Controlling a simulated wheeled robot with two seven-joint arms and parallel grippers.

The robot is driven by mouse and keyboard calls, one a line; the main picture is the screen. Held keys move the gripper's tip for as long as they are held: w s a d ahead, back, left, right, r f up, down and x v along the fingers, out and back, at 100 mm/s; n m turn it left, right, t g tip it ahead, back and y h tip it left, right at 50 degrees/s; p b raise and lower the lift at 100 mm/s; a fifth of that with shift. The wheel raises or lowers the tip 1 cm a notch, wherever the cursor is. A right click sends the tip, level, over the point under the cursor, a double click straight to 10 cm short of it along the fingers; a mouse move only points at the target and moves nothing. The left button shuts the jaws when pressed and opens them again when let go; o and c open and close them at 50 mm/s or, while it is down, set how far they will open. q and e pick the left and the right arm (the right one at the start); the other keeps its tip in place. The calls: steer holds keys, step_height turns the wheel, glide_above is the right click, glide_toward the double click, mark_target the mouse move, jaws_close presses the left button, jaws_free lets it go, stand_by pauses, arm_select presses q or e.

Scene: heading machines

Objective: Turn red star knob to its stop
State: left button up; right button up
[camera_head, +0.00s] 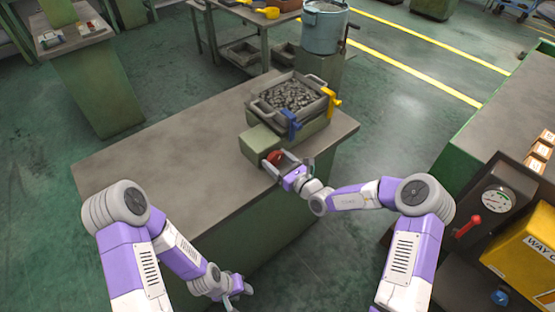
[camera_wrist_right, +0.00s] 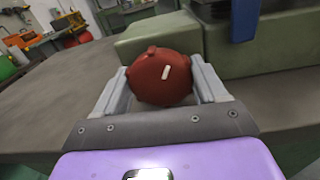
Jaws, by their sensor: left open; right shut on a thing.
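The red star knob (camera_wrist_right: 162,76) with a short white mark sits on the front of a green block (camera_wrist_right: 158,38). In the right wrist view it is between the two fingers of my right gripper (camera_wrist_right: 162,85), which is shut on it. In the head view the knob (camera_head: 273,156) shows at the block's near side, partly covered by my right gripper (camera_head: 280,168). The white mark slants up and to the right of the knob's middle. My left gripper (camera_head: 236,289) is open and empty, low in front of the bench, away from the knob.
A metal tray of small parts (camera_head: 290,97) stands on the block's fixture, with a blue clamp (camera_head: 291,124) and a yellow clamp (camera_head: 333,101). The grey bench top (camera_head: 170,158) is clear to the left. A gauge panel (camera_head: 494,201) stands at right.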

steer(key=m+p, duration=0.2)
steer(key=p, duration=0.1)
steer(key=shift+r+m, duration=0.1)
steer(key=shift+m, duration=0.3)
steer(key=shift+d+m+p, duration=0.1)
steer(key=shift+m+p, duration=1.3)
steer(key=shift+m, duration=0.3)
steer(key=shift+f, duration=0.2)
steer(key=o, duration=1)
steer(key=shift+o, duration=0.2)
steer(key=p+v, duration=0.1)
steer(key=v, duration=0.6)
steer(key=shift+s+d, duration=0.15)
steer(key=shift+s, duration=0.05)
